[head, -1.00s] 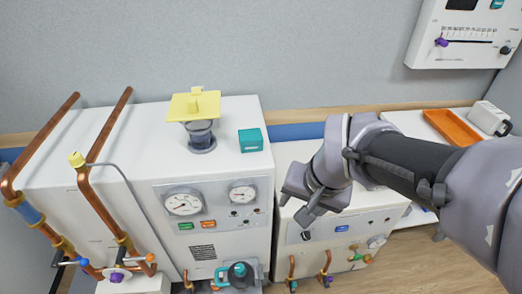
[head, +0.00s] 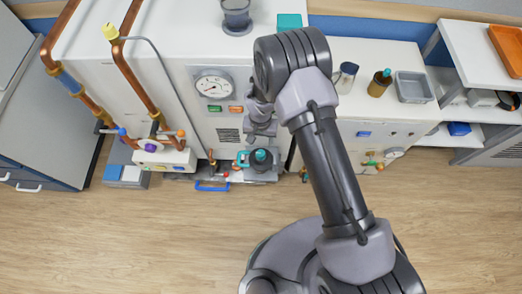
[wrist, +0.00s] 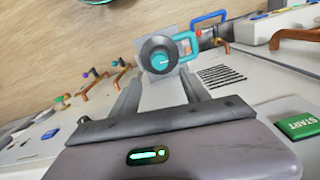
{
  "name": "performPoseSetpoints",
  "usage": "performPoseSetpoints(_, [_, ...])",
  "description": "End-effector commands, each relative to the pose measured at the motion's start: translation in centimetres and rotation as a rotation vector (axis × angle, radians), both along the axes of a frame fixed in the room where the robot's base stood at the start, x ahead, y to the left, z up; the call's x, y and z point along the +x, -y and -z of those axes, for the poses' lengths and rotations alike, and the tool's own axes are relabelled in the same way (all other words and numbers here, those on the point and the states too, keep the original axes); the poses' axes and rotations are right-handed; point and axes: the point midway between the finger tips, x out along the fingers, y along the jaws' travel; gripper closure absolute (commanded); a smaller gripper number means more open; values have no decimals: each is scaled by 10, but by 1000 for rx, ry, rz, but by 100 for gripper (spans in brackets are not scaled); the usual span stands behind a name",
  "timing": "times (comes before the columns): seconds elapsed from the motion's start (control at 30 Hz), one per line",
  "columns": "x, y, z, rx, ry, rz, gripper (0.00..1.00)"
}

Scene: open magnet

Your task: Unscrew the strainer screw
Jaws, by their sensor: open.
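A dark round knob with a teal centre, which I take to be the strainer screw (head: 261,157), sits low at the front of the white machine (head: 180,85). In the wrist view the knob (wrist: 160,57) faces me just beyond the fingertips, with a pale plate behind it and a teal handle (wrist: 188,43) at its right. My gripper (head: 261,128) hangs in front of the machine, just above the knob in the head view. In the wrist view my gripper (wrist: 161,80) is open and empty, its fingers on either side below the knob. I see no clear contact.
A blue handle (head: 212,187) and copper pipes (head: 140,75) stand nearby. A green START button (wrist: 301,125) and a vent lie beside my gripper. A bottle (head: 380,83) and grey tray (head: 413,87) stand on the right bench. The wooden floor in front is clear.

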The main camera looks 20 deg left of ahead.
Motion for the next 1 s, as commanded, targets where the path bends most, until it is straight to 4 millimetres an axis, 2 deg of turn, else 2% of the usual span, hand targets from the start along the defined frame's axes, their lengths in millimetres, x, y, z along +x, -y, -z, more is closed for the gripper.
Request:
performPoseSetpoints(0.03, [0, 0, 20, 0, -1, -1, 46])
performPoseSetpoints(0.1, [0, 1, 41, 0, -1, -1, 46])
performPoseSetpoints(0.3, [0, 0, 87, 1, 0, 0, 46])
performPoseSetpoints(0.5, [0, 0, 105, 2, 0, 0, 46])
performPoseSetpoints(0.8, [0, 0, 106, 2, 1, 0, 46])
performPoseSetpoints(1.0, [0, 0, 106, 2, 1, 0, 85])
